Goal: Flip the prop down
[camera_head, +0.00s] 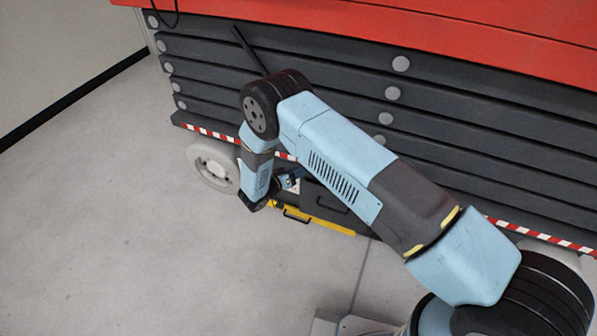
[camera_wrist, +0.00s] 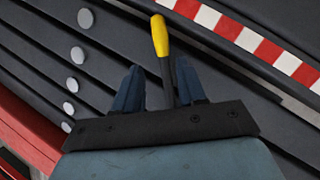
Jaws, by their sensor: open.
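In the wrist view a thin dark rod with a yellow end (camera_wrist: 160,36), which looks like the prop, runs up between the two blue fingers of my gripper (camera_wrist: 160,70). The fingers are spread, with the rod nearer the right one; I cannot tell if either touches it. The rod's lower part is hidden behind the dark gripper body. In the head view my gripper (camera_head: 291,180) is small and partly hidden by the arm, low in front of the lift. The yellow end cannot be made out there.
The lift has stacked dark beams (camera_head: 330,65) with grey round pins under a red platform (camera_head: 420,22). A dark bar (camera_head: 248,50) slants across the upper beams. Below are a red-and-white strip (camera_head: 515,230), a pale wheel (camera_head: 212,165) and a yellow-edged tray (camera_head: 335,226). The left floor is clear.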

